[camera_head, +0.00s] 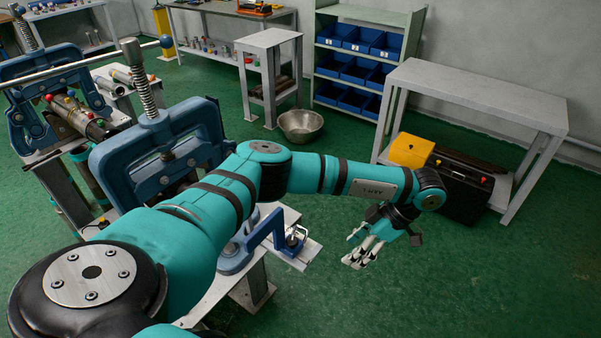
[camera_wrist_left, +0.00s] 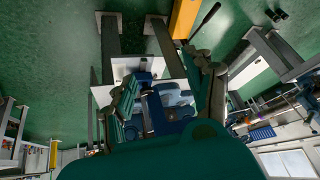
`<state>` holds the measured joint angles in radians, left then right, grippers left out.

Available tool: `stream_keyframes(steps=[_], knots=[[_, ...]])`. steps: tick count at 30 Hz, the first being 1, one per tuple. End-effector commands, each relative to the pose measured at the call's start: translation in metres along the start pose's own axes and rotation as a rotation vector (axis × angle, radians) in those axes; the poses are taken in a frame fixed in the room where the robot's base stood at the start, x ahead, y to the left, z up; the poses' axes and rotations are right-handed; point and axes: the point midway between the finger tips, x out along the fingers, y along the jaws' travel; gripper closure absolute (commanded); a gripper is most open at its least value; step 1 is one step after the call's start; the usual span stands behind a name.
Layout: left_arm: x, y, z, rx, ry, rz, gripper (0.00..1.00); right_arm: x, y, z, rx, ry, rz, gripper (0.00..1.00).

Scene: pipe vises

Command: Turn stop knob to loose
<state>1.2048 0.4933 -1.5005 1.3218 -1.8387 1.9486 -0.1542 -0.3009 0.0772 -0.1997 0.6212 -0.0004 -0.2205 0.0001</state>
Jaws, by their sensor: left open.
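A blue vise (camera_head: 160,150) stands at the left, partly hidden behind my left arm. A blue bracket (camera_head: 262,236) at its lower right reaches over a light metal plate (camera_head: 303,252). A small metal knob-like part (camera_head: 292,240) shows at the bracket's end; I cannot tell for sure that it is the stop knob or how it is turned. My left gripper (camera_head: 362,249) hangs to the right of the bracket, apart from it, open and empty. The left wrist view shows blue vise parts (camera_wrist_left: 172,103) beyond the gripper. My right gripper is not in view.
A second blue vise (camera_head: 50,90) holds a pipe at the far left. A metal bowl (camera_head: 300,125) lies on the green floor. A grey table (camera_head: 480,92) stands at the right, with a black toolbox (camera_head: 462,190) by it. Floor right of my gripper is clear.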

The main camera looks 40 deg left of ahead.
Motion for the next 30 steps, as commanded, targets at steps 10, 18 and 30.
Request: stream_keyframes(steps=[10, 18, 30], knots=[[0.013, -0.018, 0.035, 0.205, 0.457, 0.266, 0.47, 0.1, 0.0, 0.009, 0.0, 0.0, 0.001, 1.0], [0.002, -0.006, 0.014, 0.156, 0.634, 0.338, 0.47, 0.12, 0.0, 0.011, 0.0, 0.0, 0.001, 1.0], [0.046, 0.015, -0.023, 0.155, 0.642, 0.33, 0.47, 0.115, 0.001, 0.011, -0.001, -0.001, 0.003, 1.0]])
